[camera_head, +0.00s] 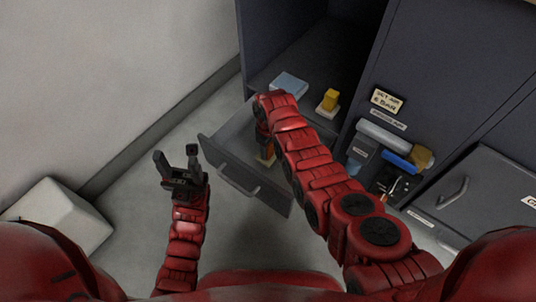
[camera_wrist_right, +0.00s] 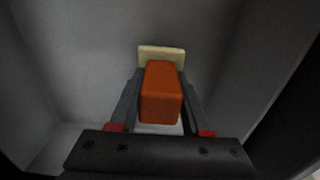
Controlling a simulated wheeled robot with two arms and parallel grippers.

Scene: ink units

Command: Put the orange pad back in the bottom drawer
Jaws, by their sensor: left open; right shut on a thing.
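The orange pad (camera_wrist_right: 161,92) is a rounded orange block with a cream plate (camera_wrist_right: 162,54) at its far end. My right gripper (camera_wrist_right: 160,100) is shut on the orange block, one finger on each side. In the head view the right gripper (camera_head: 264,140) points down into the open bottom drawer (camera_head: 222,142), and my arm partly hides the pad (camera_head: 266,158). Grey drawer walls surround the pad in the wrist view. I cannot tell whether the plate touches the drawer floor. My left gripper (camera_head: 178,162) is open and empty, left of the drawer.
Above the drawer, an open cabinet compartment holds a light blue block (camera_head: 289,84) and a yellow block on a pale base (camera_head: 328,101). A shelf at right holds a grey cylinder (camera_head: 382,137) and a blue item (camera_head: 398,160). A white box (camera_head: 60,215) stands at left.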

